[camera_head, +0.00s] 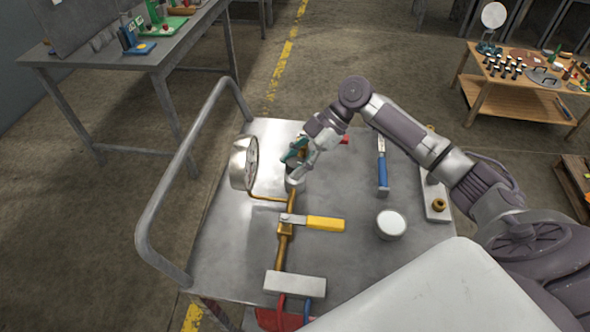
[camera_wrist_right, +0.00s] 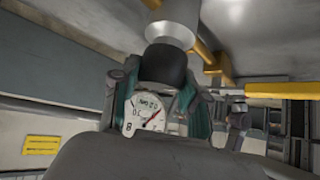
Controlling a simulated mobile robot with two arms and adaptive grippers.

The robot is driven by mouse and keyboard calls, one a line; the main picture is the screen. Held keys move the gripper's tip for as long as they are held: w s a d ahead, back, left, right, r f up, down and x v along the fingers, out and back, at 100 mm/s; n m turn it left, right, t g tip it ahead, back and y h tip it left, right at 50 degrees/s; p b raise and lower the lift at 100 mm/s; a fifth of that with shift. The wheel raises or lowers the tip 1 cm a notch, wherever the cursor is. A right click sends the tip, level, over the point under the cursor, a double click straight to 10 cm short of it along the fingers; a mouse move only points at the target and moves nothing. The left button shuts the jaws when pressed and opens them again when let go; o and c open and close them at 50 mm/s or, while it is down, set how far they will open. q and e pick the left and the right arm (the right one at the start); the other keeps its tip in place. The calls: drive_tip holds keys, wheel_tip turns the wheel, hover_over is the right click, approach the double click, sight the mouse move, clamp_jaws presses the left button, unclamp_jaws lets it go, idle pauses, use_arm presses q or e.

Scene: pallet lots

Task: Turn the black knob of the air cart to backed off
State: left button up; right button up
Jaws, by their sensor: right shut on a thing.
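The air cart (camera_head: 345,262) is a grey metal-topped trolley below me in the head view. A brass pipe runs along its top to a silver regulator body (camera_head: 295,181), which also shows in the wrist view (camera_wrist_right: 170,34). The black knob (camera_wrist_right: 165,64) sits against this body in the wrist view; my fingers mostly cover it in the head view. My right gripper (camera_head: 294,163) reaches in from the right and is shut on the black knob. A round gauge (camera_head: 250,163) stands left of it. The knob's turn position cannot be read. My left gripper is not in view.
A yellow-handled valve (camera_head: 325,224) sits on the pipe nearer me. A blue-handled tool (camera_head: 382,172), a white-topped round container (camera_head: 391,224) and a pale block (camera_head: 295,284) are on the cart. A tubular rail (camera_head: 180,165) borders its left side. Other tables stand beyond.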

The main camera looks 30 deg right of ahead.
drive_tip(key=shift+n+g+b, duration=0.65)
drive_tip(key=shift+n+g, duration=0.05)
drive_tip(key=shift+n, duration=0.4)
drive_tip(key=o, duration=1.1)
drive_tip(key=shift+o, duration=0.2)
drive_tip(key=v, duration=1.2)
drive_tip(key=shift+w, duration=0.2)
drive_tip(key=shift+a, duration=0.1)
